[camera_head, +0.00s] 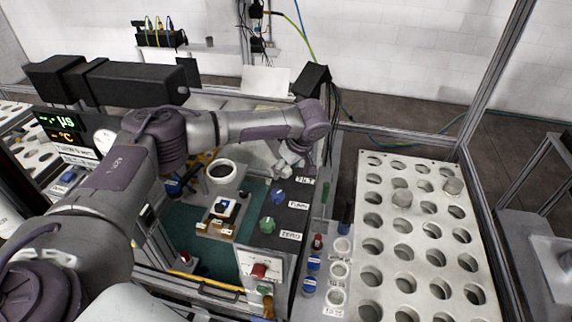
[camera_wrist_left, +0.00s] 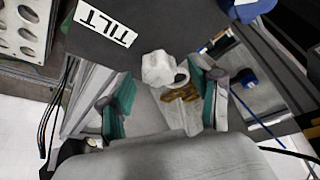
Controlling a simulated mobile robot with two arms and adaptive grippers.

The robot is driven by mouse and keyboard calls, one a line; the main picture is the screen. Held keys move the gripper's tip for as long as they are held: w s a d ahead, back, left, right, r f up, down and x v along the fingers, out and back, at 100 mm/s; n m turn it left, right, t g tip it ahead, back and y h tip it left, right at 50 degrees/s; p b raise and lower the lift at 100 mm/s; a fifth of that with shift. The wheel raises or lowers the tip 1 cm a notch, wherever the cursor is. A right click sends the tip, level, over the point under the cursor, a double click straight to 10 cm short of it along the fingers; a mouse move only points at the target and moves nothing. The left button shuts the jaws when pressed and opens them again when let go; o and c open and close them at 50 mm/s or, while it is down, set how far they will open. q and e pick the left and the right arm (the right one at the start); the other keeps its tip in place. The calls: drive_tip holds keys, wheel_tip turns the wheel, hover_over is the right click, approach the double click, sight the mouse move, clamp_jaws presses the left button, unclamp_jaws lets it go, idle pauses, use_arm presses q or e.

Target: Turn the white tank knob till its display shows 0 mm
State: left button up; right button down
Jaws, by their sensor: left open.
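The white knob (camera_wrist_left: 160,68) shows in the left wrist view, faceted, on a dark panel beside a label reading TILT (camera_wrist_left: 102,24). My left gripper (camera_wrist_left: 165,100) is open, its two teal-padded fingers apart on either side below the knob in the picture. I cannot tell whether either finger touches it. In the head view my left gripper (camera_head: 294,166) is over the far end of the dark panel, by the TILT label (camera_head: 304,181), and largely covers the knob. No mm reading is legible. My right gripper is not in view.
A blue knob (camera_head: 278,196) and a green knob (camera_head: 267,225) sit nearer on the same panel. A perforated rack (camera_head: 420,210) with round lids stands at right. Displays with µs and °C (camera_head: 60,128) are partly hidden at left. A black box (camera_head: 312,80) stands behind my wrist.

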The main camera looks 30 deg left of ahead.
use_arm(q)
drive_tip(key=shift+c, duration=0.3)
drive_tip(key=c, duration=1.1)
drive_tip(key=shift+o, duration=0.2)
drive_tip(key=shift+m, duration=0.3)
drive_tip(key=m+t, duration=0.1)
drive_tip(key=m, duration=0.1)
drive_tip(key=m+t+h, duration=0.1)
drive_tip(key=m, duration=0.2)
drive_tip(key=shift+s, duration=0.1)
drive_tip(key=m+h, duration=0.1)
drive_tip(key=m, duration=0.2)
drive_tip(key=m+t+h, duration=0.1)
drive_tip(key=m, duration=0.2)
drive_tip(key=shift+a+m, duration=0.15)
drive_tip(key=shift+m, duration=0.25)
drive_tip(key=m+h, duration=0.1)
drive_tip(key=m, duration=0.2)
drive_tip(key=m+h, duration=0.2)
drive_tip(key=m, duration=0.3)
drive_tip(key=m+g+h, duration=0.1)
drive_tip(key=m, duration=0.2)
drive_tip(key=shift+h, duration=0.3)
drive_tip(key=shift+m+g, duration=0.3)
